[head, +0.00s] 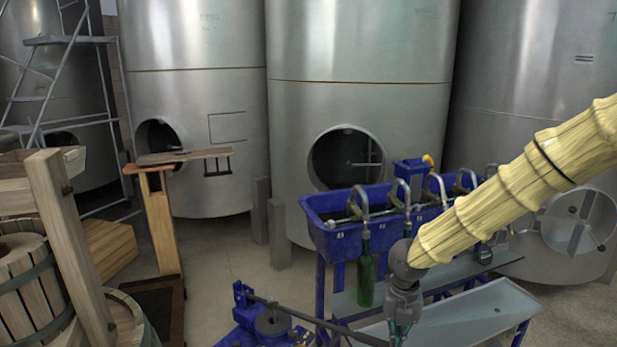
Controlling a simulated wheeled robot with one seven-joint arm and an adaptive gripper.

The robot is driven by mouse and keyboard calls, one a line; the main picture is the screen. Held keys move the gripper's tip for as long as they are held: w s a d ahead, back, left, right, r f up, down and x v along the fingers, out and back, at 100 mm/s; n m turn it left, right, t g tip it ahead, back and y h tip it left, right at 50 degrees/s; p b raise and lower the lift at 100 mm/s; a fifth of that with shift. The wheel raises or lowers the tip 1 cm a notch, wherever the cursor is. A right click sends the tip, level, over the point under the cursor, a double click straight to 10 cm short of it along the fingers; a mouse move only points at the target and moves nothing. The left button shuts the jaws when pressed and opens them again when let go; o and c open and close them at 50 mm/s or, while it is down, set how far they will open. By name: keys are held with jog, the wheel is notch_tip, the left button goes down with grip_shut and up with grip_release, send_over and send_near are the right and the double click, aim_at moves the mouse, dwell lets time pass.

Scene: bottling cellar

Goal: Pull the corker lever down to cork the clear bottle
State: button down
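A blue corker (265,328) stands at the bottom centre, partly cut off by the lower edge. Its dark lever (320,320) slopes from the corker's upper left down to the right and passes out near the lower edge. My gripper (399,333) points down at the end of my yellow-sleeved arm, close to the lever's right end. I cannot tell whether it touches the lever, or whether its fingers are open or shut. I cannot make out a clear bottle; the corker's lower part is out of view.
A blue filler trough (335,230) with several spouts stands behind my gripper, with a green bottle (366,275) under one spout. A grey metal tray (470,318) lies to the right. A wooden press (65,240) stands left. Steel tanks (360,40) line the back.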

jog(key=shift+f, duration=0.35)
jog(key=shift+f, duration=0.1)
jog(key=shift+s+d+f+b, duration=0.1)
jog(key=shift+f+b, duration=0.25)
jog(key=shift+f, duration=0.3)
jog(key=shift+s+d+f+b, duration=0.1)
jog(key=shift+f+b, duration=0.2)
jog(key=shift+f, duration=0.35)
jog(key=shift+f, duration=0.15)
jog(key=shift+d+f+b, duration=0.1)
jog(key=shift+f+b, duration=0.55)
jog(key=shift+f, duration=0.6)
jog(key=shift+s+f, duration=0.1)
jog(key=shift+f, duration=0.25)
jog(key=shift+f+b, duration=0.65)
jog(key=shift+f, duration=0.4)
